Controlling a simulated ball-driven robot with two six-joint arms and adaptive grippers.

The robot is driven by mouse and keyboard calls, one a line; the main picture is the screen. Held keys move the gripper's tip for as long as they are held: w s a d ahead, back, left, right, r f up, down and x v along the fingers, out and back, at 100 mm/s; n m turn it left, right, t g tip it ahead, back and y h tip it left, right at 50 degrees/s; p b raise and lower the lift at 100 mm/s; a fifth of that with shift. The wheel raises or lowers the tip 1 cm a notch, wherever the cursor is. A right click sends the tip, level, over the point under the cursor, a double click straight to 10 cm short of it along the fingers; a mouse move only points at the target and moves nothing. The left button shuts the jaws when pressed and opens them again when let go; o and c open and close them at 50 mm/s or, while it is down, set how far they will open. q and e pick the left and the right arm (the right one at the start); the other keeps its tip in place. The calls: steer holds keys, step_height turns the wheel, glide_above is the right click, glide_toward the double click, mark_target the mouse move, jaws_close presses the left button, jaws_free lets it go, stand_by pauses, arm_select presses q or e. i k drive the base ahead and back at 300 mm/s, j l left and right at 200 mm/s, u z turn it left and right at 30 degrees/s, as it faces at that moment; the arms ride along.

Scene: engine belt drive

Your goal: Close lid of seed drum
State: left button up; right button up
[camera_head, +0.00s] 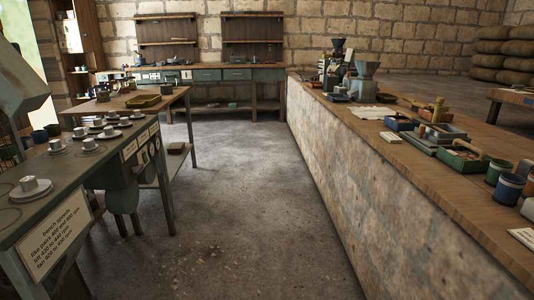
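I cannot pick out a seed drum or its lid for certain. A grey-green rounded body (124,198) hangs under the left bench (105,165), partly hidden by the bench's front; I cannot tell whether it is a drum. A large pale grey-green housing (20,80) is cut off by the left edge, and what it belongs to is unclear. Neither of my grippers shows in this view.
The left bench carries several small pulleys on discs and a sign (60,238). A long stone counter (375,180) with tools, trays and cups runs along the right. Clear concrete floor (225,190) lies between. A back workbench (225,75) stands against the wall.

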mark_target(349, 51)
steer(key=i, duration=2.55)
